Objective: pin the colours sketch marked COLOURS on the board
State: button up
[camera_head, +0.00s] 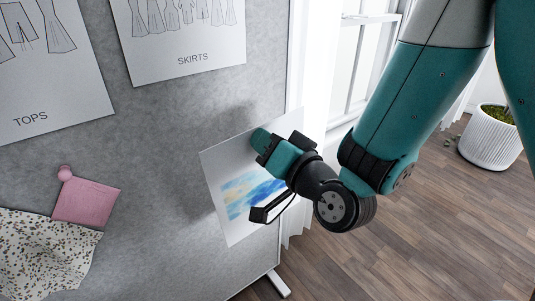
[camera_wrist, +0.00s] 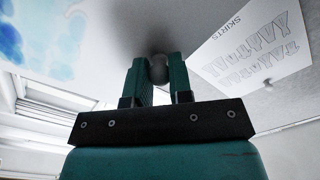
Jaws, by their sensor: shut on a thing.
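No COLOURS lettering is readable; my wrist covers part of the sheet. Its blue patch (camera_wrist: 22,35) fills the top left of the wrist view. My gripper (camera_head: 264,142) is in front of the sheet's upper part. In the wrist view its fingers (camera_wrist: 160,78) are shut on a grey round pin head (camera_wrist: 160,68) against the pale sheet.
The SKIRTS sheet (camera_head: 185,40) and TOPS sheet (camera_head: 45,70) hang on the board. A pink fabric swatch (camera_head: 86,202) and a speckled fabric (camera_head: 40,250) are at lower left. The window (camera_head: 355,60) and a white planter (camera_head: 490,140) are at right. Wooden floor is clear below.

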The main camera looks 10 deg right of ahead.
jog(key=shift+p+x, duration=1.25)
jog(key=shift+x, duration=0.35)
jog(key=p, duration=0.6)
send_near(224, 108)
jog(key=w, duration=0.1)
jog(key=p+x, duration=0.2)
jog(key=p, duration=0.1)
jog(key=p+x, duration=0.2)
jog(key=p, duration=0.2)
jog(key=shift+w+a+r, duration=0.2)
jog(key=shift+a, duration=0.25)
jog(key=shift+w+a+p, duration=0.1)
jog(key=shift+w+p, duration=0.1)
jog(key=shift+p, duration=0.6)
jog(key=shift+w+a+f+p, duration=0.15)
jog(key=shift+w+f+p, duration=0.1)
jog(key=shift+p, duration=0.35)
